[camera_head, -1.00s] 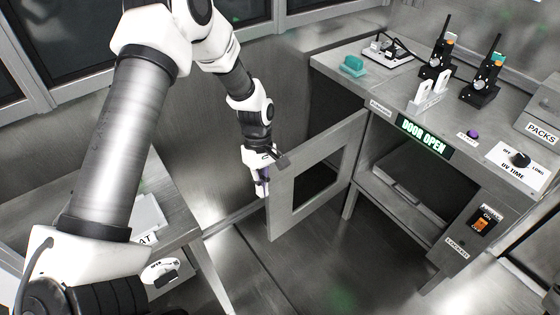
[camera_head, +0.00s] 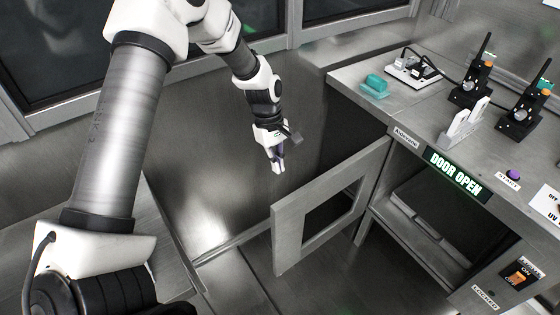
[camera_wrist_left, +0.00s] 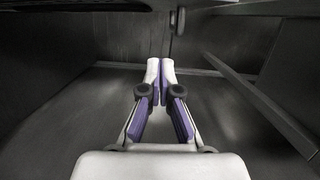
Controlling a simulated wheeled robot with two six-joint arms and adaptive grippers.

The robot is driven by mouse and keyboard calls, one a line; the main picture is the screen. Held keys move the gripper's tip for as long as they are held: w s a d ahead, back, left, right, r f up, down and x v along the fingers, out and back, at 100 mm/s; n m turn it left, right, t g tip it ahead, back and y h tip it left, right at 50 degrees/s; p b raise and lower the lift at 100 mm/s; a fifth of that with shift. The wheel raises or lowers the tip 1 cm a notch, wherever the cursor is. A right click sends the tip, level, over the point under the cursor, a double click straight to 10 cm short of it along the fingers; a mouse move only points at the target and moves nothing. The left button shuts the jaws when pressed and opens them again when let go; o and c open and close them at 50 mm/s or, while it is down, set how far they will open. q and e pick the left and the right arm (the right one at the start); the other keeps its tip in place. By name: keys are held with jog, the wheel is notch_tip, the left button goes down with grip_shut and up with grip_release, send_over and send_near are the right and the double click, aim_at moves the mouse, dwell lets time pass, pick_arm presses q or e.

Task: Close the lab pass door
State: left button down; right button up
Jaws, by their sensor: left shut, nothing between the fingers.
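The lab pass door (camera_head: 292,246) is a grey metal frame with a square window opening. It stands open, swung out from the front left edge of the cabinet, and the lit sign (camera_head: 455,172) reads DOOR OPEN. My left gripper (camera_head: 278,170) points down above and behind the door's top edge, to the left of the cabinet, apart from the door. It is shut and empty; its fingertips meet in the left wrist view (camera_wrist_left: 160,64). A grey slanting bar, perhaps the door's edge, shows at the right there (camera_wrist_left: 262,102). My right gripper is not in view.
The open compartment (camera_head: 425,215) holds a grey tray-like shape. On the cabinet top are a teal block (camera_head: 375,86), a power strip (camera_head: 412,70), white holders (camera_head: 465,122) and black radios (camera_head: 470,85). A power switch (camera_head: 520,273) is at the lower right. Floor left of the door is clear.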

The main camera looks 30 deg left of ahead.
pick_arm(q)
jog(key=s+d+f+b, duration=0.1)
jog(key=d+f, duration=0.4)
jog(key=f, duration=0.2)
jog(key=shift+s, duration=0.3)
jog(key=shift+d, duration=0.1)
